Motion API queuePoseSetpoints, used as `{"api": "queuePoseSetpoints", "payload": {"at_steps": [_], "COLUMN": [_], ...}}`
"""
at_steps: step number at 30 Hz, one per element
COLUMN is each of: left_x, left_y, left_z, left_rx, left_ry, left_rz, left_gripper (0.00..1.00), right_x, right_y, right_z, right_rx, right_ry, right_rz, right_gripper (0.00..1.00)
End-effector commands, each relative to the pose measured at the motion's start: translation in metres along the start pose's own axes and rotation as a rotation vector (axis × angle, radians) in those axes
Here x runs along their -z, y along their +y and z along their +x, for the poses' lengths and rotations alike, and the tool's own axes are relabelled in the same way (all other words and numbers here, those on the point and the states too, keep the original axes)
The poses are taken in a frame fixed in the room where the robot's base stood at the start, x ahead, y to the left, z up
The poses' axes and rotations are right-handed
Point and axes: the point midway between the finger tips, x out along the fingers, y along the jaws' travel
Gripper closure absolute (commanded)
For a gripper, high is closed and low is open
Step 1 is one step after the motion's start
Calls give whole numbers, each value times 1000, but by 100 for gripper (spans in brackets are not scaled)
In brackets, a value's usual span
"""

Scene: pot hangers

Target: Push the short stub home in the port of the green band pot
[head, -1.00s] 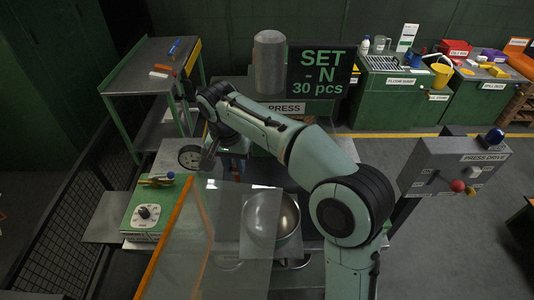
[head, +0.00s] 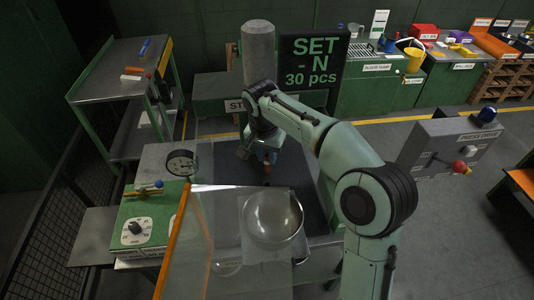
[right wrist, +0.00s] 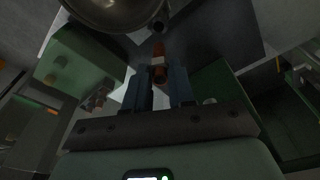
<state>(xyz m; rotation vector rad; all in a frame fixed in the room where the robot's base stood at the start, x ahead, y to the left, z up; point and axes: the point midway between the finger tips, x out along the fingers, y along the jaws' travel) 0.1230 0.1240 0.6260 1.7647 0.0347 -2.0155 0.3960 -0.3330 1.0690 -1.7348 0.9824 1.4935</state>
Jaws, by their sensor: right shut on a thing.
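My right gripper (head: 264,162) hangs over the dark mat behind the clear panel. It is shut on a small copper-brown stub, which shows between the fingers in the right wrist view (right wrist: 159,52), with a pale band and a dark end. In the head view the stub is a small orange-brown spot, partly hidden by the gripper. A round steel pot (head: 273,217) stands in front of the gripper, seen through the panel; its rim also shows at the top of the right wrist view (right wrist: 115,12). My left gripper is not in view.
A clear panel with an orange edge (head: 172,245) stands in front of the worktable. A gauge (head: 182,163) and a green box with a dial (head: 135,228) are at left. The press drive box (head: 445,145) stands at right. The dark mat (head: 225,172) has bare room.

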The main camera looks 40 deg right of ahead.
Motion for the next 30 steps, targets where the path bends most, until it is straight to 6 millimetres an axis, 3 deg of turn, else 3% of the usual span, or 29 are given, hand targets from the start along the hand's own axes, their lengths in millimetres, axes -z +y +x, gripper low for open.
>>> {"api": "queuePoseSetpoints", "payload": {"at_steps": [8, 21, 30], "left_x": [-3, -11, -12], "left_y": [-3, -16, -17], "left_z": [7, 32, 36], "left_rx": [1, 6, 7], "left_ry": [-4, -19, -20], "left_rz": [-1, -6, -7], "left_gripper": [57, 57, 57], "right_x": [-2, -9, -9], "right_y": [1, 0, 0], "right_z": [12, 52, 58], "right_rx": [0, 1, 3], "right_ry": [-1, -2, 0], "right_rz": [-1, -1, -1], "right_gripper": [100, 100, 100]}}
